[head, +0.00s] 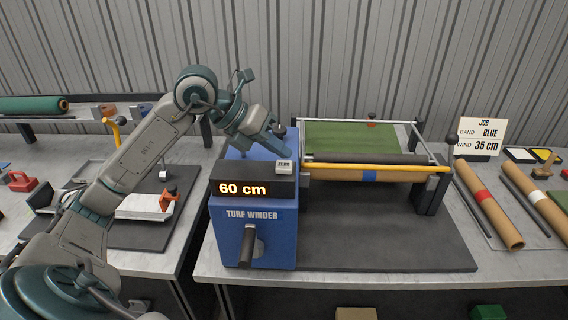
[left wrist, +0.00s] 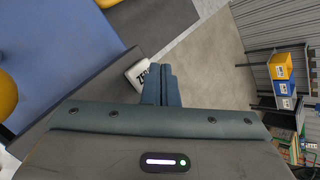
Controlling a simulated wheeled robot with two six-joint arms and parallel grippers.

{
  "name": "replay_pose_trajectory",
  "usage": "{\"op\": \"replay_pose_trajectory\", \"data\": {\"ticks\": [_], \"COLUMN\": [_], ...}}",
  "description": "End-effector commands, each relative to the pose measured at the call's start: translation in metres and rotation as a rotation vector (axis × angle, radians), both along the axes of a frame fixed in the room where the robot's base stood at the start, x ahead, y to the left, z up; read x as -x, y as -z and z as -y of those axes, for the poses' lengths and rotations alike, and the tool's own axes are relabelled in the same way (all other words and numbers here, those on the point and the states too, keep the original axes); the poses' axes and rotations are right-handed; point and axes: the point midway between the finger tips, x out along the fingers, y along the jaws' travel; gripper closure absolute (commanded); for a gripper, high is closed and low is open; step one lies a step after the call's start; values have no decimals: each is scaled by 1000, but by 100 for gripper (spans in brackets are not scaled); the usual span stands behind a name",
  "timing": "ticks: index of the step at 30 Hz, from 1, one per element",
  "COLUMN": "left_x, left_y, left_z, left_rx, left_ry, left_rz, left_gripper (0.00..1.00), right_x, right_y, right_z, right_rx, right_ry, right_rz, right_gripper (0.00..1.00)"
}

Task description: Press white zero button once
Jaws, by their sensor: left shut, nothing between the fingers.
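The white button marked ZERO (head: 284,165) sits on top of the dark display box (head: 254,188) of the blue turf winder (head: 225,230). The display reads 60 cm. My left gripper (head: 282,151) is shut and empty, with its tips pointing down just behind and above the button. In the left wrist view the shut fingers (left wrist: 162,78) are close beside the button (left wrist: 137,74), which they partly hide. I cannot tell whether they touch it. My right gripper is not in view.
A green turf sheet (head: 345,138) lies on the winder frame, with a yellow bar (head: 380,167) and a blue-banded roll at its front. A job card (head: 480,136) reads band blue, wind 35 cm. A crank handle (head: 247,246) is on the winder's front. Cardboard tubes lie at right.

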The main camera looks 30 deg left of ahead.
Motion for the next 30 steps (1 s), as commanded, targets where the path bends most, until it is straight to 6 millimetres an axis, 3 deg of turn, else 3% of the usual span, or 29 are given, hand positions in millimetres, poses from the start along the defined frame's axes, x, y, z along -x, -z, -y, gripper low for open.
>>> {"op": "replay_pose_trajectory", "data": {"ticks": [30], "left_x": [0], "left_y": [9], "left_z": [0], "left_rx": [0], "left_ry": [0], "left_rz": [0], "left_gripper": [100], "right_x": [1], "right_y": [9], "right_z": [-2], "right_rx": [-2], "right_ry": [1], "right_rz": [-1], "right_gripper": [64]}}
